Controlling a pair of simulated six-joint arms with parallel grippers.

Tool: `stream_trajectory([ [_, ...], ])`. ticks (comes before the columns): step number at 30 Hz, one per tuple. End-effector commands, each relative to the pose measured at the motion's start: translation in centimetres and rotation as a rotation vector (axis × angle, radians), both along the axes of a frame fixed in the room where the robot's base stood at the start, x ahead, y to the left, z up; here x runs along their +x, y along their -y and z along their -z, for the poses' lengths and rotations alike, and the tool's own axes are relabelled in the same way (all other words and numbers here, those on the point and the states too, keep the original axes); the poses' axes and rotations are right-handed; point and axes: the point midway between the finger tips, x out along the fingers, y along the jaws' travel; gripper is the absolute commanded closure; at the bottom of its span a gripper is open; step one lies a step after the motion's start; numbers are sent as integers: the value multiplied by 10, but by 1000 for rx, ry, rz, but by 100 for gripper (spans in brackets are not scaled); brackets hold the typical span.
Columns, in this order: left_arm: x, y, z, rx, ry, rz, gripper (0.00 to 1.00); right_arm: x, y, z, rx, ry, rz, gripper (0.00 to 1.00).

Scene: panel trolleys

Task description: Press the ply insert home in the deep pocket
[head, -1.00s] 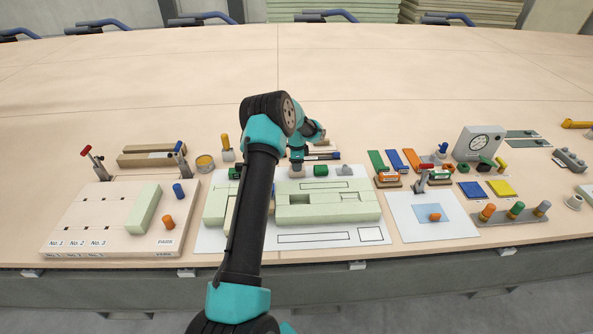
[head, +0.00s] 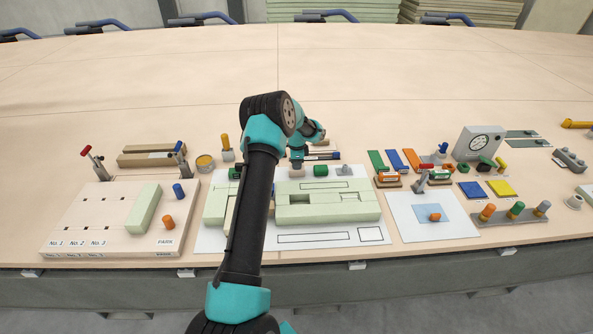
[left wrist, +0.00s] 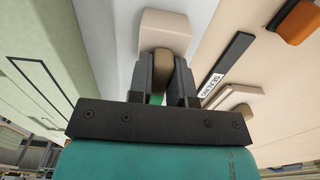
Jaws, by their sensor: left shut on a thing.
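My left gripper (head: 297,163) is low over the table, behind the pale green panel block (head: 328,213). In the left wrist view it (left wrist: 167,80) is shut on the olive-brown neck of a tool with a pale beige block (left wrist: 167,30) at its end. The green block has recesses in its top, one a darker pocket (head: 300,200) left of centre, another at right (head: 355,197). I cannot tell which piece is the ply insert or how deep it sits. My left arm hides part of the block's left side. My right gripper is not in view.
Small green and grey pieces lie behind the block. The far table is clear.

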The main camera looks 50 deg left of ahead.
Motion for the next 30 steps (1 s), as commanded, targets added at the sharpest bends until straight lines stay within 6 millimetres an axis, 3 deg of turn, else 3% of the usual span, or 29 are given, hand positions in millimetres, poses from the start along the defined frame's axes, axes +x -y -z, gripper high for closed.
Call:
stream_trajectory([
  [7,-3,3,5,-10,-12,0,100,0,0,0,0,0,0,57],
  [30,-1,1,-17,-3,-4,0,100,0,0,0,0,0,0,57],
])
